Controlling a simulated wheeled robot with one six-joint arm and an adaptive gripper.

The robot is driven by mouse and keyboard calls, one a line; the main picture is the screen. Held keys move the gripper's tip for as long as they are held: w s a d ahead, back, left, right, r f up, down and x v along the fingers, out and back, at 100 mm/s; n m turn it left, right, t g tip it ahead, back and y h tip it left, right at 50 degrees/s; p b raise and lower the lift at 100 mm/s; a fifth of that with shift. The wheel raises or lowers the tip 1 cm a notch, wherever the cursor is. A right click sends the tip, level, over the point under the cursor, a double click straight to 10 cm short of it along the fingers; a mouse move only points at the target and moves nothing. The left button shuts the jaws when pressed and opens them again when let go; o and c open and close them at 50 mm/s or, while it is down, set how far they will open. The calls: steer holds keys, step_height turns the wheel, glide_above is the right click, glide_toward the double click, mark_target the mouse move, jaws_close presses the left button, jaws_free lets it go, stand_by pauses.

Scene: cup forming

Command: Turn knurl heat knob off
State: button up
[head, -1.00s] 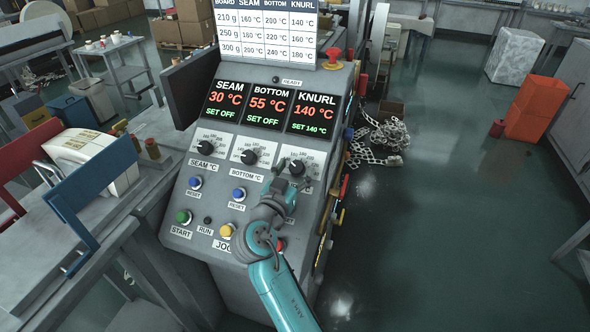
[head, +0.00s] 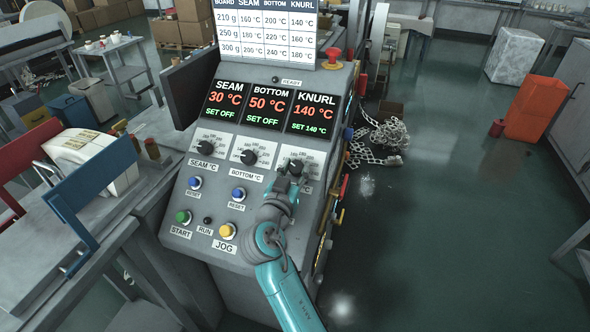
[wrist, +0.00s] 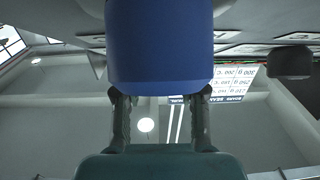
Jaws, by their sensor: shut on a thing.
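The knurl heat knob (head: 296,165) is a dark round knob on a white dial plate, at the right end of the dial row on the grey sloped panel (head: 180,215). The knob's pointer is too small to read. The knurl display (head: 312,113) reads 140 °C, SET 140 °C.
The bottom heat knob (head: 248,157) and seam heat knob (head: 205,148) sit to the left; both displays show SET OFF. Blue reset buttons (head: 238,194) and a yellow jog button (head: 227,231) lie lower. A red emergency button (head: 333,54) stands at the upper right.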

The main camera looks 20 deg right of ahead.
steer(key=shift+s+d+n+t+y, duration=0.1)
steer(key=shift+n+t+y, duration=0.4)
steer(key=shift+n+y, duration=1.05)
steer(key=shift+d+n+t+y, duration=0.1)
steer(key=shift+n+t+y, duration=0.4)
steer(key=shift+n+y, duration=1)
steer(key=shift+n, duration=0.45)
steer(key=o, duration=1.1)
steer(key=shift+o, duration=0.2)
steer(key=v, duration=1.2)
